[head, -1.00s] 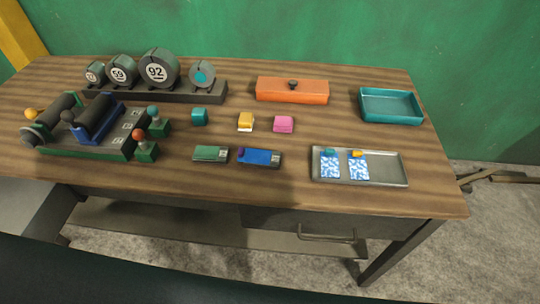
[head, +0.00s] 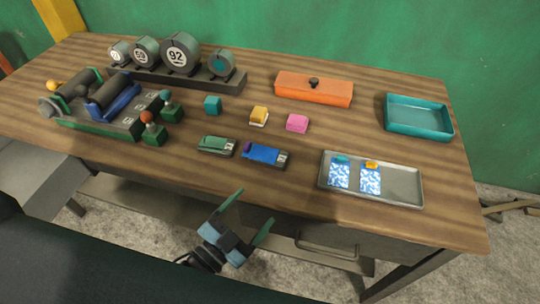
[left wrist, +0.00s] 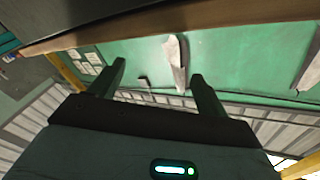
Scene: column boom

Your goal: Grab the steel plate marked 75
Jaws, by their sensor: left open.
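No mark 75 can be read in the head view. Round grey discs stand upright in a row on a dark rack (head: 150,78) at the table's back left. One disc (head: 180,54) reads 92 and another (head: 145,51) appears to read 59. The small leftmost disc (head: 120,52) has a mark too small to read. The right disc (head: 221,63) shows a teal face. My left gripper (head: 250,213) is open and empty, in front of the table's front edge, well away from the discs. Its open fingers also show in the left wrist view (left wrist: 157,72). My right gripper is not in view.
A green-based fixture with rollers (head: 105,118) stands in front of the rack. An orange lidded box (head: 313,90), a teal tray (head: 418,134) and a grey metal tray (head: 402,185) are on the right. Small blocks lie mid-table. The drawer handle (head: 325,245) is below the edge.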

